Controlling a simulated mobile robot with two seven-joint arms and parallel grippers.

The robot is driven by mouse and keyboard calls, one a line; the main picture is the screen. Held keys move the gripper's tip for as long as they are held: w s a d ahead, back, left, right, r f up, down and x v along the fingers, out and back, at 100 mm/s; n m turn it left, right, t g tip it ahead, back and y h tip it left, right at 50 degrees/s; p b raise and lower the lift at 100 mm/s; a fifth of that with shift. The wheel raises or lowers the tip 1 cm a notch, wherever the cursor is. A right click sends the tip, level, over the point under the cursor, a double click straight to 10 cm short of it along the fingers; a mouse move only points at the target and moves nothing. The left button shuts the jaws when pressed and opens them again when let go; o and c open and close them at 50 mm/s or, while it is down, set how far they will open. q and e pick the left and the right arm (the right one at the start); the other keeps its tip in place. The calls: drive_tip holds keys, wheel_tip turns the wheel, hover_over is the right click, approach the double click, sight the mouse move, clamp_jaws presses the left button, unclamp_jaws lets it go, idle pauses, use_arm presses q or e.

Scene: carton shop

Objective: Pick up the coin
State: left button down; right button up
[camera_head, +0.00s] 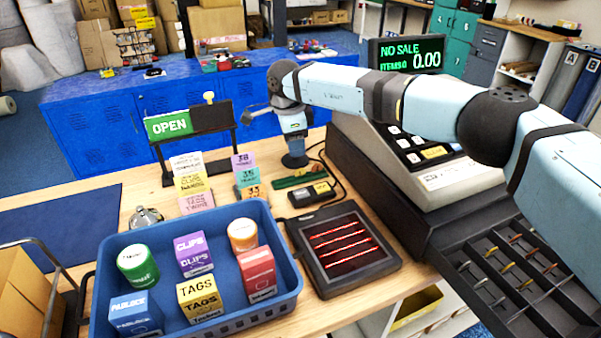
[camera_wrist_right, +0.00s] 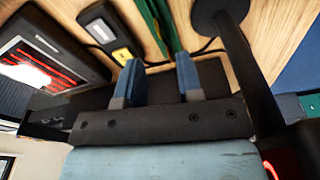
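I cannot make out a coin in either view. My right gripper (camera_head: 295,162) hangs pointing down over the wooden counter, behind the green strip and the small black device. In the right wrist view my right gripper (camera_wrist_right: 160,82) has its two blue fingers apart, with nothing seen between them. The green strip (camera_wrist_right: 153,22) lies beyond the fingertips, and the black device with a yellow label (camera_wrist_right: 100,27) is to their left. My left gripper is not in view.
A blue basket (camera_head: 205,319) of small boxes and tubs stands in front. A scanner pad (camera_head: 386,262) with red lines is beside it. The cash register (camera_head: 440,178) has an open drawer (camera_head: 465,255). An OPEN sign (camera_head: 170,125) and small cards (camera_head: 192,183) stand behind the basket.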

sight(300, 173)
drive_tip(key=f, duration=0.4)
drive_tip(key=d+f, duration=0.1)
drive_tip(key=f, duration=0.2)
drive_tip(key=shift+f, duration=0.1)
clamp_jaws()
